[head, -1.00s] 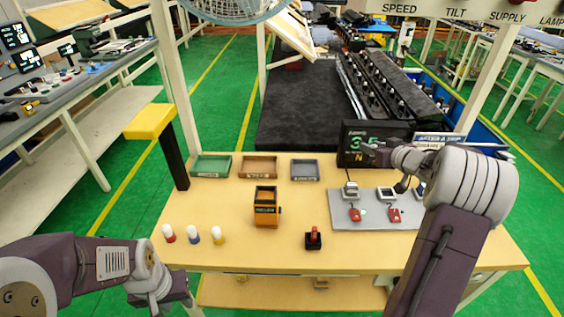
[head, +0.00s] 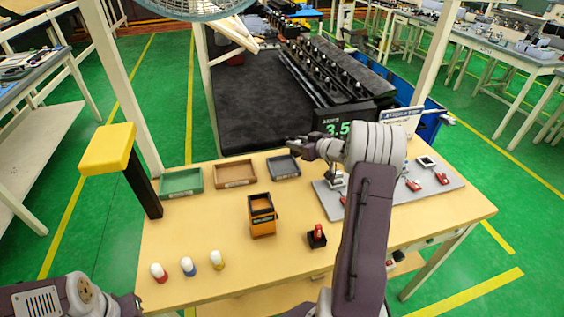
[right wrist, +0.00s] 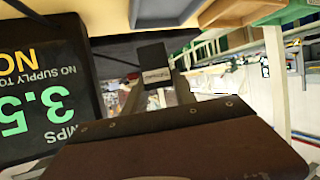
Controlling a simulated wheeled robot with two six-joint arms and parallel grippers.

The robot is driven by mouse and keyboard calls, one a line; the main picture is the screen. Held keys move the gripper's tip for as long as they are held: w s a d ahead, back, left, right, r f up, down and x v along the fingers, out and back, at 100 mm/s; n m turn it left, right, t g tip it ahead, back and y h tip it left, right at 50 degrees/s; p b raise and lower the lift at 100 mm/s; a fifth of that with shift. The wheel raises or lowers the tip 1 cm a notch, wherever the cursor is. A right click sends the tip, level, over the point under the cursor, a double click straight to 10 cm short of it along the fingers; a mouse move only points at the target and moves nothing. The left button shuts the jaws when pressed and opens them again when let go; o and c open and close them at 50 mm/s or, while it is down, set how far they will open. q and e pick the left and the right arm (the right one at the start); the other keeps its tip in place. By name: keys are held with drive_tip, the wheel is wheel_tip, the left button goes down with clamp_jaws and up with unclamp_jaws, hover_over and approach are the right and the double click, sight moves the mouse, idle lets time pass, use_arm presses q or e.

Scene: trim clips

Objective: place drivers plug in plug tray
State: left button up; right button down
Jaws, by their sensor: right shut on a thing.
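My right gripper (head: 300,146) is in front of the display, just right of the grey tray (head: 284,167). It is shut on a small dark block with a pale label (right wrist: 154,64), which seems to be the plug; the label is too small to read. In the head view the block is hard to make out. The green tray (head: 181,183) and brown tray (head: 235,175) stand left of the grey one; their labels are unreadable, so I cannot tell which is the plug tray. My left gripper's fingers are out of frame.
An ammeter display (right wrist: 40,95) is close to the right gripper. A grey board (head: 447,187) with red clips lies at right. An orange box (head: 262,222), a black block with a red top (head: 317,237) and several capped pegs (head: 188,267) stand on the table. The front middle is clear.

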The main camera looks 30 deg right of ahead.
drive_tip(key=w+a+f, duration=0.2)
drive_tip(key=a, duration=0.1)
drive_tip(key=shift+w+f, duration=0.3)
drive_tip(key=shift+w, duration=0.05)
drive_tip(key=shift+w+a+f, duration=0.2)
drive_tip(key=shift+w+a, duration=0.05)
drive_tip(key=shift+a, duration=0.05)
wheel_tip(320, 180, down, 3)
drive_tip(key=shift+f+b, duration=0.2)
drive_tip(key=shift+b, duration=0.45)
drive_tip(key=shift+f, duration=0.35)
drive_tip(key=shift+f, duration=0.1)
drive_tip(key=c, duration=1)
unclamp_jaws()
